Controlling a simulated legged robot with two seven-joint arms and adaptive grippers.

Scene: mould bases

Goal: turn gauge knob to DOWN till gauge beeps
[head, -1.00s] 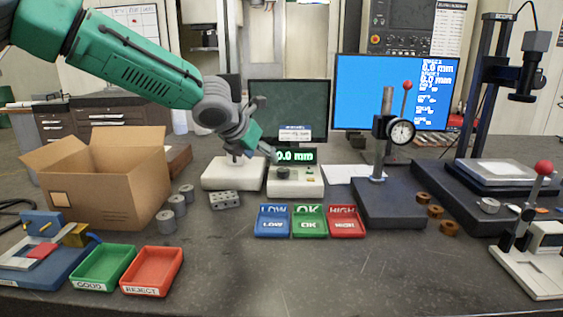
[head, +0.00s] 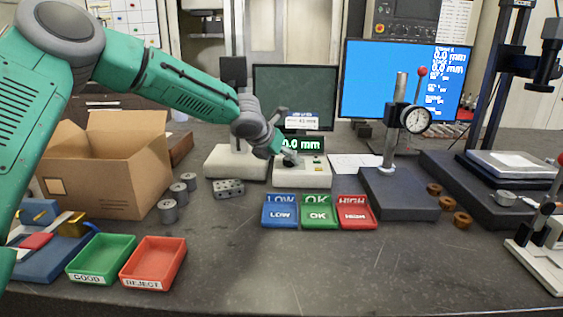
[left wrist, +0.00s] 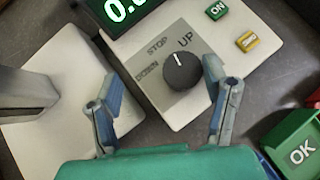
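The gauge box (head: 303,179) is a white unit with a green-lit display (head: 302,144) reading 0.0 mm. In the left wrist view its dark round knob (left wrist: 183,72) sits on a grey panel marked STOP, UP and DOWN. The knob's white mark points up the picture, roughly between STOP and UP. My left gripper (head: 286,156) is over the box in the head view and partly hides the knob. In the left wrist view, my left gripper (left wrist: 161,72) is open. One finger is close to the knob's right side, the other well left of it. My right gripper is not in view.
A white stand base (head: 236,162) is left of the gauge box. LOW (head: 280,226), OK (head: 319,226) and HIGH (head: 357,224) trays lie in front. A dial indicator stand (head: 394,205) is to the right. A cardboard box (head: 105,180) is left.

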